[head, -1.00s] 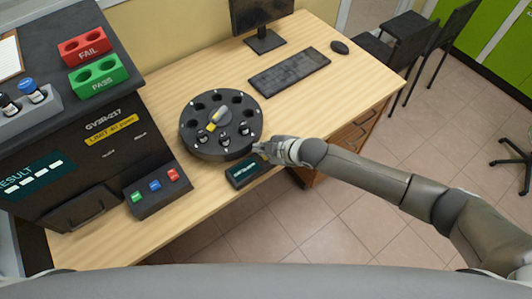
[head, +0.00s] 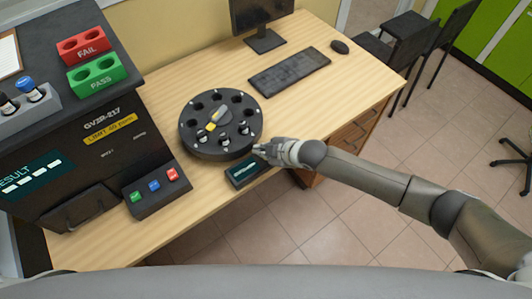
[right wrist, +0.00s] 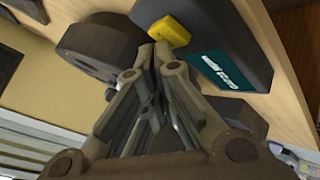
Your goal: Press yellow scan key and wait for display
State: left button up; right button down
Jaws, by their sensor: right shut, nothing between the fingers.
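The scanner (head: 243,172) is a small dark box at the front edge of the wooden desk, in front of the round black carousel. In the right wrist view, the yellow scan key (right wrist: 168,32) stands at one end of it, beside a teal display (right wrist: 222,70) with white text too small to read surely. My right gripper (head: 258,150) is shut and empty, its fingertips at the scanner's far right end. In the right wrist view the fingertips (right wrist: 155,52) are right by the yellow key; I cannot tell whether they touch it. The key is hidden in the head view.
The carousel (head: 217,146) holds a few vials close behind my right gripper. A dark analyzer (head: 105,150) with coloured buttons stands at left, with red FAIL (head: 84,46) and green PASS (head: 95,76) racks on top. A keyboard (head: 290,72) lies further back.

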jog(key=shift+f, duration=0.45)
jog(key=shift+r, duration=0.1)
dwell(0.4)
jog(key=shift+r+p, duration=0.7)
jog(key=shift+r, duration=0.15)
notch_tip(320, 180, up, 5)
jog(key=p, duration=0.4)
jog(key=shift+r+p, duration=0.1)
jog(key=shift+p, duration=0.25)
dwell(0.4)
